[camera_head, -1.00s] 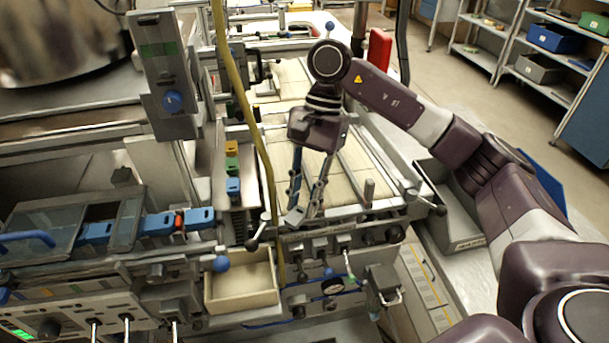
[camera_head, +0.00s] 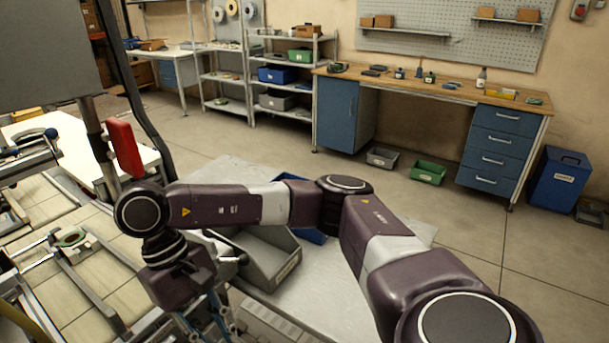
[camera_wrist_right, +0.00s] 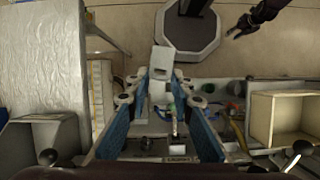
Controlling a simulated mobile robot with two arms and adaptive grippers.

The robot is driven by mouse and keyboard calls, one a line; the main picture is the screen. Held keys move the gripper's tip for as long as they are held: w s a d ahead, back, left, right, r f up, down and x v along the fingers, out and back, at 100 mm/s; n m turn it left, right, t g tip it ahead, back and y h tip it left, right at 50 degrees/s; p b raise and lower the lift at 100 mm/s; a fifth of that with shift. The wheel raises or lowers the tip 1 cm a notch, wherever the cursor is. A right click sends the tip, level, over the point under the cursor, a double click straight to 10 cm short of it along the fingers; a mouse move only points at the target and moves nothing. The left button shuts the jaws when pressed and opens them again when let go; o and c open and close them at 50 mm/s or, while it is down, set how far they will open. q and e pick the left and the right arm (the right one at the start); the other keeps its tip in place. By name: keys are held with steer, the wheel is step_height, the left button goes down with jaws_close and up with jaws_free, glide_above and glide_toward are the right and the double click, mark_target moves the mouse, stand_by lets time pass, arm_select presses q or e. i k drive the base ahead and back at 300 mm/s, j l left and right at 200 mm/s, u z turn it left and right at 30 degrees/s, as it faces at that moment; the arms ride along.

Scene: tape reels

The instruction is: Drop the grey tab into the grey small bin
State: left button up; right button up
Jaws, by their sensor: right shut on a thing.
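The grey tab (camera_wrist_right: 178,62) is a pale, flat, squarish piece at the tips of my right gripper (camera_wrist_right: 161,78) in the right wrist view. My right gripper is shut on it and holds it raised. In the head view my right gripper (camera_head: 208,322) hangs at the bottom edge, its tips cut off, and the tab cannot be made out. A grey open bin (camera_head: 268,262) stands on the metal surface just right of this gripper. It also shows at the lower left of the wrist view (camera_wrist_right: 60,125). A dark gripper, apparently my left (camera_wrist_right: 242,26), shows small at the top right there.
Another grey bin (camera_head: 382,156) and a green bin (camera_head: 428,172) sit on the floor by the workbench (camera_head: 440,85). A blue bin lies partly behind my right arm. A beige drawer (camera_wrist_right: 262,118) is right in the wrist view. A red part (camera_head: 125,150) stands near my elbow.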

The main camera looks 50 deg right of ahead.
mark_target(264, 256)
steer(key=j+z, duration=0.15)
steer(key=z, duration=1.2)
